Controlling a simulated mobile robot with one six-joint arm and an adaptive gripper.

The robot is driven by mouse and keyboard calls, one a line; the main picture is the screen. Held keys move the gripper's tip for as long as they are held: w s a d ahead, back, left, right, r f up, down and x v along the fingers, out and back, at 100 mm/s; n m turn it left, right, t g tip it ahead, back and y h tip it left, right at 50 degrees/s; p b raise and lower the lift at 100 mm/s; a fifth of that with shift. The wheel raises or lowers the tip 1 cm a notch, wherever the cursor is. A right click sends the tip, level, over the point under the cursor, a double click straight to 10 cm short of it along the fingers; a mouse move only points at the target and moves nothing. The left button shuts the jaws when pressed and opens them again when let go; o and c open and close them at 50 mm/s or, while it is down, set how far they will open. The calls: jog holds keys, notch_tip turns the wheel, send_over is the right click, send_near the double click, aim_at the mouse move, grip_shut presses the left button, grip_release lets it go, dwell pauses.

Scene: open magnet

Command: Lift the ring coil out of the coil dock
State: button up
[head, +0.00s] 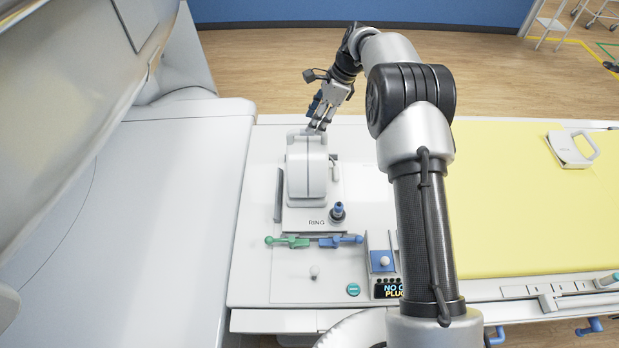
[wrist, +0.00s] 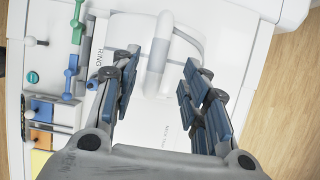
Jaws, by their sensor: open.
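The white ring coil (head: 304,172) sits upright in the coil dock (head: 300,219), which is marked RING. In the wrist view the coil's rounded grey-white bar (wrist: 160,45) lies ahead of the space between my fingers. My gripper (head: 318,125) is at the far end of the coil, close above it in the head view. In the wrist view my gripper (wrist: 158,92) is open, with blue pads apart and nothing held between them. I cannot tell whether a finger touches the coil.
A blue-tipped plug (head: 338,211) stands at the dock's right corner. Green (head: 289,241) and blue (head: 341,240) levers lie in front. A small display (head: 388,290) is partly hidden by my arm. A yellow mat (head: 510,220) carries a white handled object (head: 571,149). A large white housing fills the left.

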jog(key=shift+x, duration=2.7)
jog(key=shift+s, duration=0.15)
jog(key=shift+c, duration=0.2)
grip_shut()
jog(key=shift+r, duration=0.2)
